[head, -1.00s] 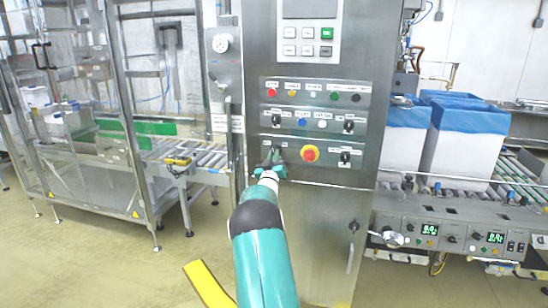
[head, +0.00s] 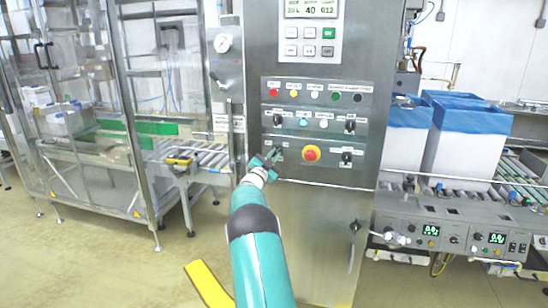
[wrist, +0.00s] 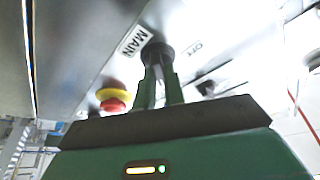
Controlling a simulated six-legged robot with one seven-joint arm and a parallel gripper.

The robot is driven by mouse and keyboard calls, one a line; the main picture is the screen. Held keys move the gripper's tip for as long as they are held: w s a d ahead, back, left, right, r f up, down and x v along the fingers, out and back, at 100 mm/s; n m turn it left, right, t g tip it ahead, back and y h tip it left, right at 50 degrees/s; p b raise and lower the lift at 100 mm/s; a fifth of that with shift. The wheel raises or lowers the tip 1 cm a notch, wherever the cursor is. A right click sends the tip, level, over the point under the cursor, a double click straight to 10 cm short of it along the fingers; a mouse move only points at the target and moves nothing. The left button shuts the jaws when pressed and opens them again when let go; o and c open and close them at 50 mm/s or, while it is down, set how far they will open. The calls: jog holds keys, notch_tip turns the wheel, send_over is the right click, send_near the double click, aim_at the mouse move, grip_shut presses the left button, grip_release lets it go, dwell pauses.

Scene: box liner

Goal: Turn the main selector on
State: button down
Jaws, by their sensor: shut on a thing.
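The main selector (wrist: 157,48) is a dark round knob on the steel panel, beside a label reading MAIN (wrist: 135,40) in the wrist view. My gripper (wrist: 160,82) has its two green fingers shut on the knob. In the head view my gripper (head: 270,160) is at the lower left of the control panel (head: 316,172), left of the emergency stop, and mostly hides the selector. An OFF label (wrist: 195,47) shows right of the knob in the wrist view. The display (head: 311,10) at the cabinet top is lit with figures.
A red and yellow emergency stop (head: 311,154) sits just right of my gripper. Another black selector (head: 347,158) is further right. Rows of coloured buttons (head: 304,122) are above. A pressure gauge (head: 222,43) is at the upper left.

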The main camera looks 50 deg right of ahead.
jog(key=shift+m+g, duration=0.6)
jog(key=shift+m, duration=0.6)
jog(key=c, duration=1.5)
grip_release()
jog(key=shift+a+r, duration=0.1)
jog(key=v, duration=1.3)
jog(key=shift+a, duration=0.35)
